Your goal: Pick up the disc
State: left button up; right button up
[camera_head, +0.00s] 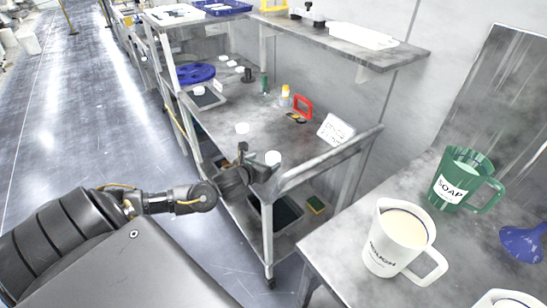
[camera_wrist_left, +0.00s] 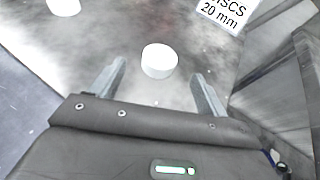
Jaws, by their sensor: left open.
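A white round disc (camera_head: 273,158) lies on the grey cart's top (camera_head: 262,112) near its front edge. In the left wrist view the disc (camera_wrist_left: 159,61) sits between the fingertips, with a gap on each side. My left gripper (camera_head: 254,162) is open and empty, just in front of and above the disc; its fingers (camera_wrist_left: 157,72) point toward it. A second white disc (camera_head: 242,128) lies farther back and also shows at the wrist view's top left (camera_wrist_left: 64,6). A white sign (camera_wrist_left: 222,14) reads "DISCS 20 mm". My right gripper is not in view.
The sign (camera_head: 336,129) stands right of the discs. A raised rail (camera_head: 330,160) borders the cart's right end. Jugs (camera_head: 400,240) stand on the right-hand table.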

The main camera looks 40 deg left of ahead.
aim_at(272, 157)
pick_arm(q)
jog(key=shift+w+a+f, duration=0.1)
jog(key=shift+w+f, duration=0.05)
jog(key=shift+w, duration=0.25)
jog(key=shift+w+a+f, duration=0.1)
jog(key=shift+w, duration=0.15)
jog(key=p+x, duration=0.1)
jog(key=x, duration=0.2)
jog(key=shift+w+f, duration=0.5)
jog(key=shift+w, duration=0.15)
jog(key=c, duration=1.2)
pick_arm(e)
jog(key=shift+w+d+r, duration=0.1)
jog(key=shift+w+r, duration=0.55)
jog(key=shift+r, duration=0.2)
pick_arm(q)
jog(key=shift+o, duration=0.2)
jog(key=shift+r, duration=0.15)
